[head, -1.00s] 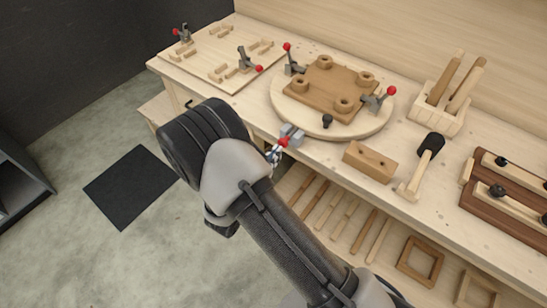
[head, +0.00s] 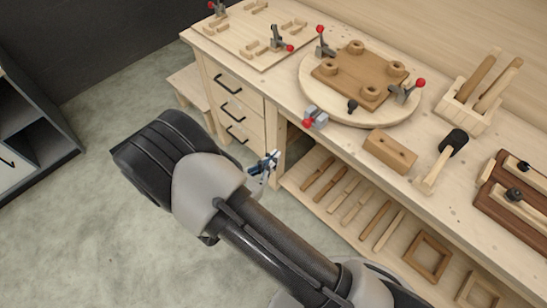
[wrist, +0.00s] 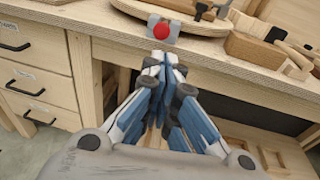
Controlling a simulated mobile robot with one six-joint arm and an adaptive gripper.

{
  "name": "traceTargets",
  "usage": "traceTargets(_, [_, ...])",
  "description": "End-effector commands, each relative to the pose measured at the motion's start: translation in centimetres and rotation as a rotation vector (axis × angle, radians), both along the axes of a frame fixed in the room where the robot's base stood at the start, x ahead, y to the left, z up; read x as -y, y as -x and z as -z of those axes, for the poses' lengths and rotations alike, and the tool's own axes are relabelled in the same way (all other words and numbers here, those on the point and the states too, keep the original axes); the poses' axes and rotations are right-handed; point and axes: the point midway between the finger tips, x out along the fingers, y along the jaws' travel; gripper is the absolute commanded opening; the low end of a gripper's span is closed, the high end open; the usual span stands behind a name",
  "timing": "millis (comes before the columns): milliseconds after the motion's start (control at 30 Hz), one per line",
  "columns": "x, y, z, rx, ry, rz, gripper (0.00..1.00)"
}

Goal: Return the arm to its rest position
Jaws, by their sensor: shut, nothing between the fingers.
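My gripper (head: 270,160) is shut and empty. In the head view it sits off the front of the workbench, beside the drawers and below the bench top; part of it is hidden behind my arm. In the wrist view my gripper (wrist: 166,68) shows with its blue-and-white fingers together, pointing at the bench's front edge. A clamp with a red knob (wrist: 161,31) stands at that edge just beyond the fingertips, apart from them. My arm extends across the lower middle of the head view.
The workbench (head: 330,138) carries a round board (head: 305,85) with a brown panel, a wooden block (head: 390,151), a mallet (head: 453,140) and a tool holder (head: 466,112). Drawers (head: 232,105) and a lower shelf are under it. A grey cabinet (head: 40,140) stands at left; the floor between is clear.

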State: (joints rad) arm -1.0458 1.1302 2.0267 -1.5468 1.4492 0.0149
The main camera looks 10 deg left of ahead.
Motion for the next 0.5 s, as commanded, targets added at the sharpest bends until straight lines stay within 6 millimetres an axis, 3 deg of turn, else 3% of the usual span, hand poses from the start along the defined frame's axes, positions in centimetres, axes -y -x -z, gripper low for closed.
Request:
traceTargets(333, [0.3,-0.1,-0.4,0.003,-0.008,0.013,0.00])
traceTargets(433, [1.7,-0.5,-2.0,0.013,-0.053,0.087,0.00])
traceTargets(500, [3.7,-0.7,-4.1,0.026,-0.112,0.187,0.00])
